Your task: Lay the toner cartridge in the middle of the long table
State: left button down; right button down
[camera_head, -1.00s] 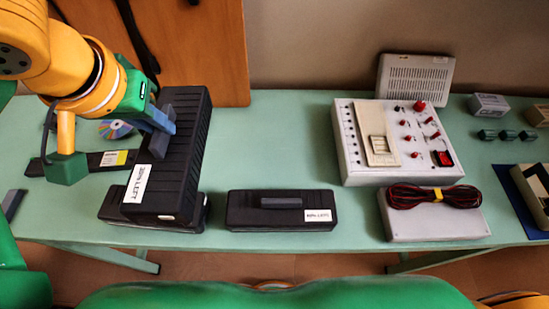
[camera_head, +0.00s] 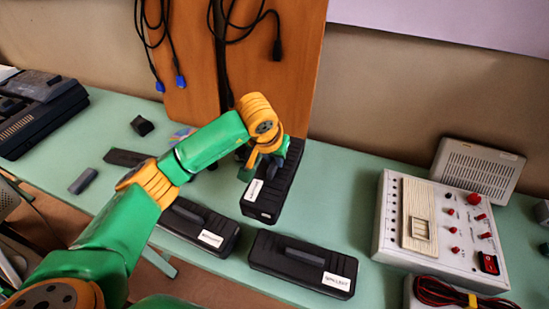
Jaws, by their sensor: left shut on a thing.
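A black ribbed toner cartridge (camera_head: 283,190) with a white label on its near end is in my left gripper (camera_head: 267,167). The gripper is shut on it from above, with the fingers partly hidden by my wrist. The cartridge is over the green long table (camera_head: 357,173), behind two other black cartridges; I cannot tell whether it touches the tabletop. One of these, the left cartridge (camera_head: 190,226), lies partly behind my forearm. The other, the right cartridge (camera_head: 298,252), lies near the front edge. My right gripper is out of view.
A white switch panel (camera_head: 391,231) and a grey vented box (camera_head: 478,168) stand at the right. A dark keyboard-like machine (camera_head: 37,118) is at the far left. A wooden board (camera_head: 190,60) with hanging cables stands behind. Some bare tabletop lies left of the switch panel.

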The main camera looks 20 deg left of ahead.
aim_at(276, 171)
pick_arm(q)
jog(key=shift+a+f+p, duration=0.1)
jog(key=shift+f+p, duration=0.2)
jog(key=shift+f, duration=0.45)
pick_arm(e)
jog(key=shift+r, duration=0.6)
pick_arm(q)
jog(key=shift+f, duration=0.1)
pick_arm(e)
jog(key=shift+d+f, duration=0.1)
pick_arm(q)
jog(key=shift+f+b, duration=0.15)
jog(key=shift+b, duration=0.25)
jog(key=shift+f, duration=0.2)
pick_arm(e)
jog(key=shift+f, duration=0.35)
pick_arm(q)
jog(key=shift+f+b, duration=0.25)
jog(key=shift+b, duration=0.25)
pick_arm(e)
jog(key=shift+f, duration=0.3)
pick_arm(q)
jog(key=c, duration=0.8)
grip_release()
jog(key=shift+r, duration=0.1)
jog(key=shift+c, duration=0.2)
jog(key=shift+s, duration=0.1)
